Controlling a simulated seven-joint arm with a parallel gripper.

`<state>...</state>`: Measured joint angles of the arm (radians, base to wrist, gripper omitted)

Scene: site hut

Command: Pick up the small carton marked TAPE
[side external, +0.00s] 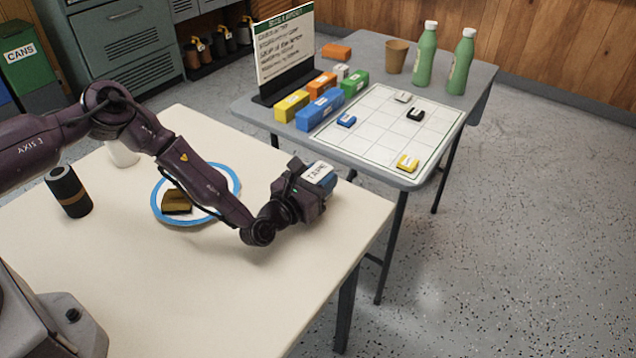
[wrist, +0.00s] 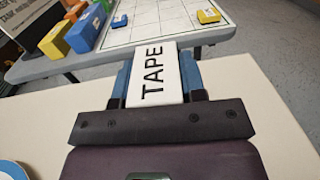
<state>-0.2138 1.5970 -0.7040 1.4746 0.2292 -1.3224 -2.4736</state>
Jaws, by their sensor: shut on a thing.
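The carton's underside is hidden.
The grey folding table (side external: 250,108) beyond holds a white grid sheet (side external: 385,125) with small blocks, several coloured cartons, a sign board (side external: 284,45), a brown cup (side external: 396,56) and two green bottles (side external: 425,55). A blue-rimmed plate (side external: 160,207) and a dark cylinder (side external: 68,191) stand on the cream table.

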